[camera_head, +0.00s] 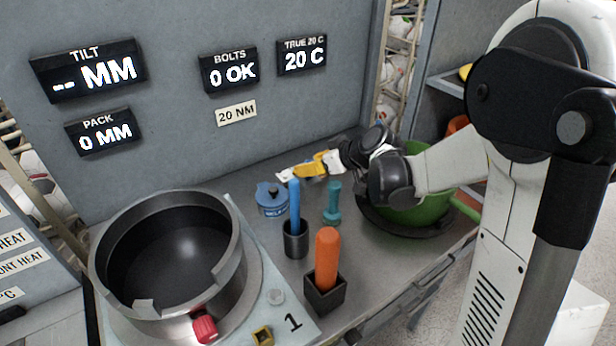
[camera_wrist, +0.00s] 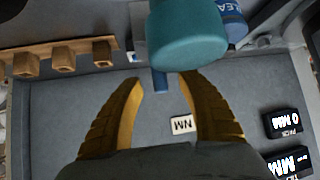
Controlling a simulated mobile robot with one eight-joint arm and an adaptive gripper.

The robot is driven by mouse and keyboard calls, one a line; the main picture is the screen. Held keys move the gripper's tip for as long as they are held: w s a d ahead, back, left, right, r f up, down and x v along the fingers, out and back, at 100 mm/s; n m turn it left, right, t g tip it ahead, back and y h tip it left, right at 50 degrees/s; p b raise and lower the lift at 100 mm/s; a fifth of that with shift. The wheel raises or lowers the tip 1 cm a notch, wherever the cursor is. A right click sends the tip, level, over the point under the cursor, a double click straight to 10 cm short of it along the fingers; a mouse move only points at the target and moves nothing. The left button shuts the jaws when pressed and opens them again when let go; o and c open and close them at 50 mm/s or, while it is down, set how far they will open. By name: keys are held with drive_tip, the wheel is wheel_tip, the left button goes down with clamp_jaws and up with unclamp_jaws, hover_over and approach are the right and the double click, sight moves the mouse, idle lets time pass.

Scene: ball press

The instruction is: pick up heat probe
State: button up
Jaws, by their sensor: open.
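Several upright tools stand on the grey bench, and I cannot tell for sure which is the heat probe. A blue rod (camera_head: 294,203) stands in a dark round cup (camera_head: 295,241). An orange-handled tool (camera_head: 327,258) stands in a black square holder (camera_head: 324,292). A teal knobbed tool (camera_head: 333,203) stands behind them, and in the wrist view a teal rounded end (camera_wrist: 187,42) looms large near the lens. My gripper (camera_head: 287,173) is open above the bench, behind the blue rod and teal tool. Its yellow fingers (camera_wrist: 161,80) hold nothing visible; a small blue piece shows between them.
A blue lidded jar (camera_head: 272,199) stands left of the blue rod. A large dark metal pot (camera_head: 170,255) with a red knob (camera_head: 205,329) fills the front left. A green bowl (camera_head: 425,203) sits under my arm. A wall with display panels (camera_head: 229,71) stands behind.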

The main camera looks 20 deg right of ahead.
drive_tip(key=shift+w+a+f, duration=0.3)
drive_tip(key=shift+w+f, duration=0.1)
drive_tip(key=shift+w, duration=0.05)
clamp_jaws()
drive_tip(key=shift+s, duration=0.1)
drive_tip(key=shift+r, duration=0.1)
wheel_tip(320, 180, up, 10)
drive_tip(key=p, duration=0.4)
